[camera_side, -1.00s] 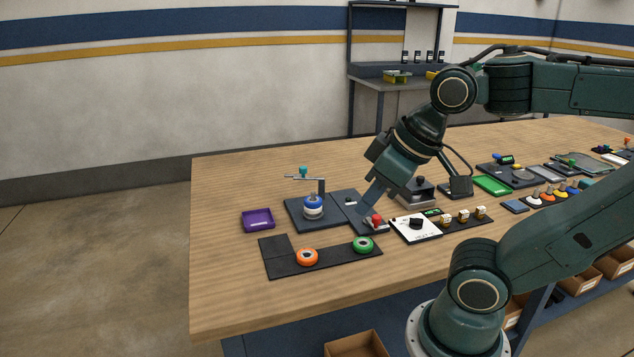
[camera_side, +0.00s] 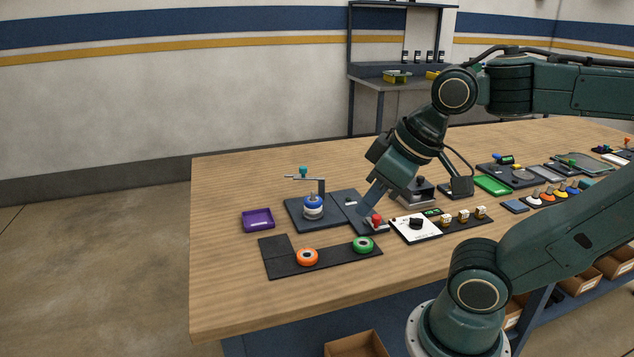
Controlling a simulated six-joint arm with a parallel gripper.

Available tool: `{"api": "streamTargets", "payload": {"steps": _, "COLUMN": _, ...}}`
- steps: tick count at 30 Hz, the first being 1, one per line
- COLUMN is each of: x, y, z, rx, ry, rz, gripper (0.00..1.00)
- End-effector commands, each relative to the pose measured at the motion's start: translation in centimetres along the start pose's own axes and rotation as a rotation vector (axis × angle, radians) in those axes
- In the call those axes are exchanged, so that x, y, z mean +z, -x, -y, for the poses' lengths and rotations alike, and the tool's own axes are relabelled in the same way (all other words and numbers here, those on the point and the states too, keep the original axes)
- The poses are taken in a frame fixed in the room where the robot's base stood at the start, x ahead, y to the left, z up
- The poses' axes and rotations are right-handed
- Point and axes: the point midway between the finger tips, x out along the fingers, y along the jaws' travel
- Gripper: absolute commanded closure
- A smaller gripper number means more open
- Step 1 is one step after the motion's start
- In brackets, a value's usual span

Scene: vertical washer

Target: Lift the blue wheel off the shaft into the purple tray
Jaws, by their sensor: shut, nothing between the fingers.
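The blue wheel (camera_side: 313,201) sits on the shaft on a dark plate, with a white and grey part under it. A clamp-like arm with a teal knob (camera_side: 303,171) stands behind it and reaches to the left above the wheel's level. The purple tray (camera_side: 258,220) lies to the left of the dark plate and looks empty. My gripper (camera_side: 366,212) is shut and empty, pointing down and left, to the right of the wheel and apart from it, close by a red button. The fingertips are small in this view.
A dark mat (camera_side: 322,259) in front bears an orange wheel (camera_side: 307,257) and a green wheel (camera_side: 364,244). The red button (camera_side: 376,221) and a white panel with a black knob (camera_side: 416,228) stand to the right. The table's left end is clear.

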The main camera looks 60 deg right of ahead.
Motion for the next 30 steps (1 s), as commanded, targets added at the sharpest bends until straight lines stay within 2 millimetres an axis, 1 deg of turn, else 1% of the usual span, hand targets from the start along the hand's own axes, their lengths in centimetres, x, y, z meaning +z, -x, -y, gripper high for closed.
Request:
{"api": "streamTargets", "payload": {"steps": 4, "x": 0.0, "y": 0.0, "z": 0.0, "rx": 0.0, "ry": 0.0, "rz": 0.0, "gripper": 1.0}}
{"api": "streamTargets", "payload": {"steps": 5, "x": 0.0, "y": 0.0, "z": 0.0, "rx": 0.0, "ry": 0.0, "rz": 0.0, "gripper": 0.96}}
{"api": "streamTargets", "payload": {"steps": 6, "x": 0.0, "y": 0.0, "z": 0.0, "rx": 0.0, "ry": 0.0, "rz": 0.0, "gripper": 0.88}}
{"api": "streamTargets", "payload": {"steps": 11, "x": -0.5, "y": 0.1, "z": -0.1, "rx": 0.004, "ry": -0.02, "rz": 0.006, "gripper": 0.57}}
{"api": "streamTargets", "payload": {"steps": 12, "x": -0.7, "y": 0.1, "z": -0.2, "rx": 0.006, "ry": -0.031, "rz": 0.01, "gripper": 0.49}}
{"api": "streamTargets", "payload": {"steps": 14, "x": -1.2, "y": 0.1, "z": -0.4, "rx": 0.01, "ry": -0.055, "rz": 0.018, "gripper": 0.37}}
{"api": "streamTargets", "payload": {"steps": 15, "x": -1.7, "y": 0.1, "z": -0.6, "rx": 0.014, "ry": -0.076, "rz": 0.025, "gripper": 0.3}}
{"api": "streamTargets", "payload": {"steps": 17, "x": -2.5, "y": 0.1, "z": -0.9, "rx": 0.022, "ry": -0.114, "rz": 0.037, "gripper": 0.3}}
{"api": "streamTargets", "payload": {"steps": 23, "x": -5.9, "y": -0.2, "z": -2.5, "rx": 0.055, "ry": -0.281, "rz": 0.086, "gripper": 0.3}}
{"api": "streamTargets", "payload": {"steps": 30, "x": -10.3, "y": -1.4, "z": -5.3, "rx": 0.102, "ry": -0.507, "rz": 0.144, "gripper": 0.3}}
